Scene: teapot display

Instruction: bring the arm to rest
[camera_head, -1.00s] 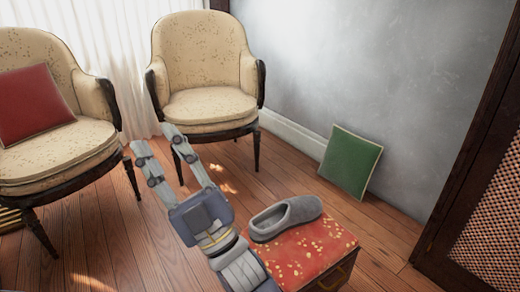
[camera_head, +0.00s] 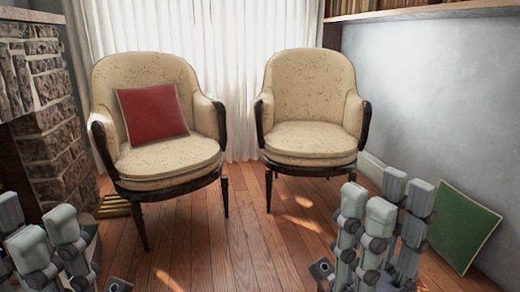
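My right gripper (camera_head: 386,205) is at the lower right in the head view, pointing up. Its fingers stand apart with nothing seen between them, so it is open and empty. My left gripper (camera_head: 42,235) is at the lower left corner, partly cut off by the picture edge. Its fingertips also stand apart and nothing is seen held in it. Neither gripper appears to touch a chair. The grey slipper is not visible.
Two cream chairs stand ahead, the left chair (camera_head: 160,165) with a red cushion (camera_head: 152,113) and the right chair (camera_head: 312,138) empty. A green cushion (camera_head: 462,228) leans by the wall at right. A stone fireplace (camera_head: 50,140) is at left. The floor (camera_head: 240,245) between the grippers is clear.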

